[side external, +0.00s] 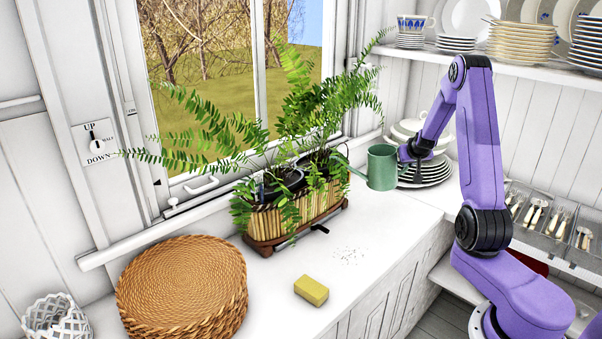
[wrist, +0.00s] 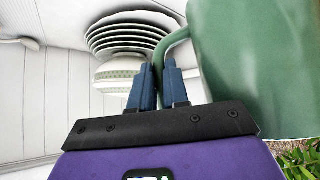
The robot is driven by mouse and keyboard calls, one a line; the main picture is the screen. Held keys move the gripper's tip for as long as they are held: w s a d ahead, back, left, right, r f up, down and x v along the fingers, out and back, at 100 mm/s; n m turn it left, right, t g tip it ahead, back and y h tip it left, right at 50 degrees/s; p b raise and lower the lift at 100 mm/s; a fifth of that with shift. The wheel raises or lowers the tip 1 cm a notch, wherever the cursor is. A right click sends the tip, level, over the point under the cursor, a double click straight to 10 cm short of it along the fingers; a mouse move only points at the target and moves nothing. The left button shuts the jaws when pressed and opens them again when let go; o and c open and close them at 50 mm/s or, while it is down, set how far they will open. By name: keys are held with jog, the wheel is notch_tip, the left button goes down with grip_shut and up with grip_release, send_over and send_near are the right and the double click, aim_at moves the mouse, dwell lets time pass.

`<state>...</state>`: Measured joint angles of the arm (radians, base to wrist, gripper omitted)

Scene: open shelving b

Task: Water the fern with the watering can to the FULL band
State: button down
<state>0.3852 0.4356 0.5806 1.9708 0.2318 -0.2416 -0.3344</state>
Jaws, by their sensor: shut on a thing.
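The green watering can (side external: 382,168) is held above the counter beside the plant, looking roughly upright, with its spout towards the fern. My gripper (side external: 407,156) is at the can's right side. In the wrist view my gripper (wrist: 160,82) is shut on the can's thin curved handle, and the can's body (wrist: 255,70) fills the right. The fern (side external: 300,110) spreads leafy fronds from dark pots in a bamboo-sided planter (side external: 290,218) by the window. I cannot make out a FULL band; leaves hide much of the planter. The can's water is not visible.
A stack of plates and bowls (side external: 425,174) stands close behind the can. A yellow sponge (side external: 311,290) and a round woven basket (side external: 182,290) lie on the counter (side external: 385,235). Dark specks lie near the planter. A cutlery tray (side external: 545,215) is at right.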

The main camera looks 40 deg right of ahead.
jog(key=shift+t+y, duration=0.4)
jog(key=shift+y, duration=0.2)
jog(key=r, duration=0.2)
jog(key=w+r, duration=0.1)
jog(key=r, duration=0.2)
jog(key=shift+w+d+r, duration=0.3)
jog(key=shift+w+r, duration=0.1)
jog(key=w+a+r+n+t+y, duration=0.15)
jog(key=w+a, duration=0.25)
jog(key=a, duration=0.5)
jog(key=w+a+r+n+y, duration=0.1)
jog(key=w+a+r+n, duration=0.15)
jog(key=a, duration=0.55)
jog(key=s+a+r+n+y, duration=0.1)
jog(key=a+n+y, duration=0.2)
jog(key=a, duration=2.3)
jog(key=shift+s+r+n+t+y, duration=0.35)
jog(key=shift+s+n+t, duration=0.1)
jog(key=shift+n, duration=0.25)
